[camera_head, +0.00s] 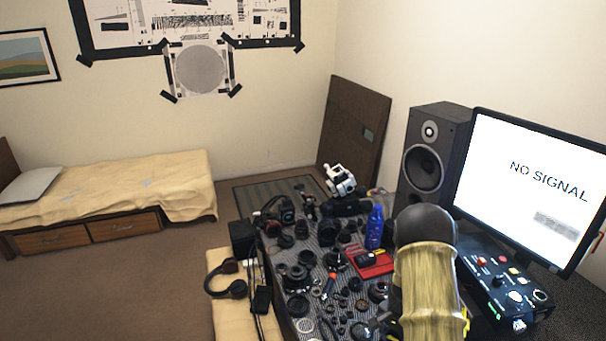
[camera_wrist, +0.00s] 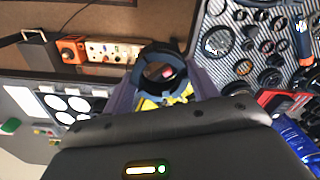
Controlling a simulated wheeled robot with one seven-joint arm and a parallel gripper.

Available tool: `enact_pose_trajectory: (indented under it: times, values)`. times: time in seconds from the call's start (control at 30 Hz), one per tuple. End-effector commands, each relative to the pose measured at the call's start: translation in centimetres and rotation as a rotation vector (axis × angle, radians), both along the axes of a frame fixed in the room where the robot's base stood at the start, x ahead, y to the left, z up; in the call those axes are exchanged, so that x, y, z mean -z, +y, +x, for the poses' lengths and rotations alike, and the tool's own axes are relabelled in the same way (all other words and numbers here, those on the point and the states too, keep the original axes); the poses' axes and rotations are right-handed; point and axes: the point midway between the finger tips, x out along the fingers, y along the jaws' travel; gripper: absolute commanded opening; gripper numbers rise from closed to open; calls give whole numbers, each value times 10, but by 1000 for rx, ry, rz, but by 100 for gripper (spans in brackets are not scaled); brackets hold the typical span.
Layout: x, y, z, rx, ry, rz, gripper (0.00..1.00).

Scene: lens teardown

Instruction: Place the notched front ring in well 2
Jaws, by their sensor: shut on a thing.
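In the wrist view my gripper (camera_wrist: 162,84) is shut on a dark ring (camera_wrist: 146,59), which stands out between the two fingertips. Notches on its edge are only faintly visible. A grey tray (camera_wrist: 22,99) with several round white wells lies to the left of the gripper, apart from the ring. I cannot read which well is well 2. In the head view my arm hides the gripper and the held ring.
The patterned work mat (camera_wrist: 213,72) holds many loose dark lens rings on the right of the wrist view. An orange device (camera_wrist: 71,49) lies beyond the tray. In the head view a blue bottle (camera_head: 375,227), a red tray (camera_head: 371,269) and a monitor (camera_head: 530,185) surround my arm.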

Motion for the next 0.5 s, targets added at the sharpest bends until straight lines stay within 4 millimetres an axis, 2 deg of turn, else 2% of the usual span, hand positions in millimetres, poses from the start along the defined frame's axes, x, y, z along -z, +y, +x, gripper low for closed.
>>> enact_pose_trajectory:
  times: [0.03,0.17,0.3,0.5]
  values:
    - [11,8,-2,-56,2,0,17]
    - [28,31,-7,-235,3,2,17]
    - [51,64,-16,-490,3,4,17]
    - [73,97,-28,-795,-1,5,17]
